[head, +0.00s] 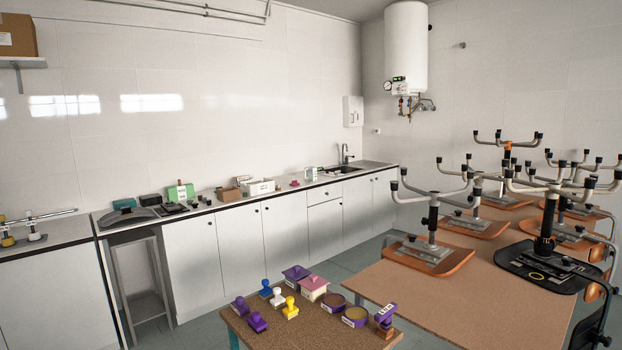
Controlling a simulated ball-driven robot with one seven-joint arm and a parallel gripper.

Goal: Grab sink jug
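The sink (348,170) is set in the far right end of the long counter, with a tap (345,152) behind it. A small whitish vessel (311,174) stands on the counter just left of the sink. It may be the jug, but it is too small to tell for certain. Something green shows beside it. My gripper is not in view.
The counter (225,205) also bears boxes, a green case (180,192) and dark items. A low table (290,335) in front holds stamps and round tins. A big table (440,291) with stripped chair parts fills the right. Floor (335,263) shows between.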

